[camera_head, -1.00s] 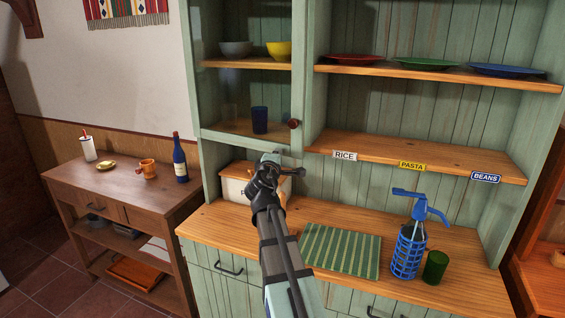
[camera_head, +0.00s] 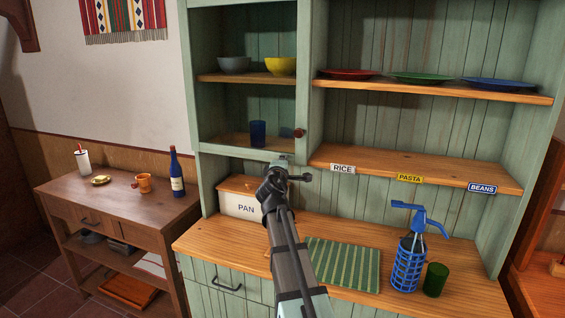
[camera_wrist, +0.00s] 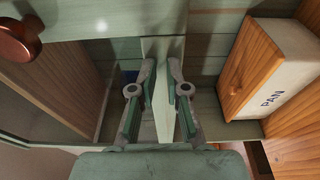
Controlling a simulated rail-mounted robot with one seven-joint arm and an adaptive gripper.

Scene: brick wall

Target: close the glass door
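The glass door (camera_head: 243,152) is at the upper left of the green cabinet, with a dark red knob (camera_head: 299,132) at its right edge. Its frame looks nearly flush with the cabinet; I cannot tell if a small gap is left. The knob is also at the top left of the wrist view (camera_wrist: 14,42). My gripper (camera_head: 285,172) is just below the door's lower right corner, in front of the bread box. In the wrist view, the gripper (camera_wrist: 160,90) has its fingers apart on both sides of a pale green board; contact is unclear.
A white box marked PAN (camera_head: 240,202) stands behind my gripper's left side. Bowls and a blue cup (camera_head: 258,133) are behind the door.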

